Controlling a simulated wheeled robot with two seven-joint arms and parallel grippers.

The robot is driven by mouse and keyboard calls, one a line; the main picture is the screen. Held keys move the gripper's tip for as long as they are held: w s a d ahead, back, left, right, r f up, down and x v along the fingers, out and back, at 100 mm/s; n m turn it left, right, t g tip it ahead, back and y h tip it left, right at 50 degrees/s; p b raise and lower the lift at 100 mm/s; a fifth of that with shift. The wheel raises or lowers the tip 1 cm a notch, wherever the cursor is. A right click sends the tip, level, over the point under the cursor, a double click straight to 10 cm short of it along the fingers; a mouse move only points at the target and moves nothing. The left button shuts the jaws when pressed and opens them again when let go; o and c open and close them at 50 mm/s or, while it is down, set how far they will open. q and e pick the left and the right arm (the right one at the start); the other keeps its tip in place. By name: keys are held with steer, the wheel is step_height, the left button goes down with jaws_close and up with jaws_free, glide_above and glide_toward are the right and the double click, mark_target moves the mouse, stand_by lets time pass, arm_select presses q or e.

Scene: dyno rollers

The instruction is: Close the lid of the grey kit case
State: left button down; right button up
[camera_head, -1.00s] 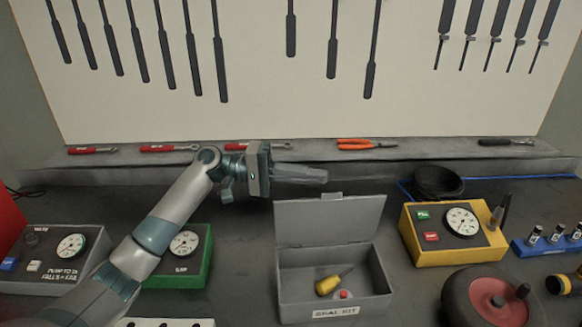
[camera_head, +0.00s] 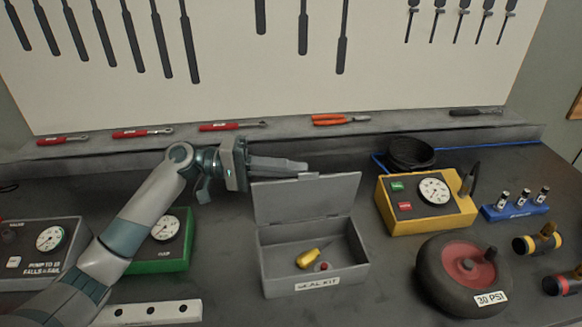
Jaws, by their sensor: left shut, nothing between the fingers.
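The grey kit case (camera_head: 268,277), labelled "SEAL KIT", sits on the dark bench in the middle. Its lid (camera_head: 307,200) stands open and upright at the back. A yellow-handled screwdriver (camera_head: 308,259) and a small red item (camera_head: 321,267) lie inside. My left gripper (camera_head: 300,166) is shut and empty. It points right, at the top edge of the lid and apparently behind it; I cannot tell whether it touches. My right gripper is not in view.
A yellow gauge box (camera_head: 445,222) and a black wheel (camera_head: 432,275) stand right of the case. A green gauge box (camera_head: 176,262) stands left, under my arm. Red-handled wrenches (camera_head: 225,126) and orange pliers (camera_head: 335,119) lie on the back ledge.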

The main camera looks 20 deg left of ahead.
arm_select(q)
steer(key=shift+s+d+m, duration=0.25)
steer(key=shift+s+m, duration=0.25)
steer(key=shift+s, duration=0.1)
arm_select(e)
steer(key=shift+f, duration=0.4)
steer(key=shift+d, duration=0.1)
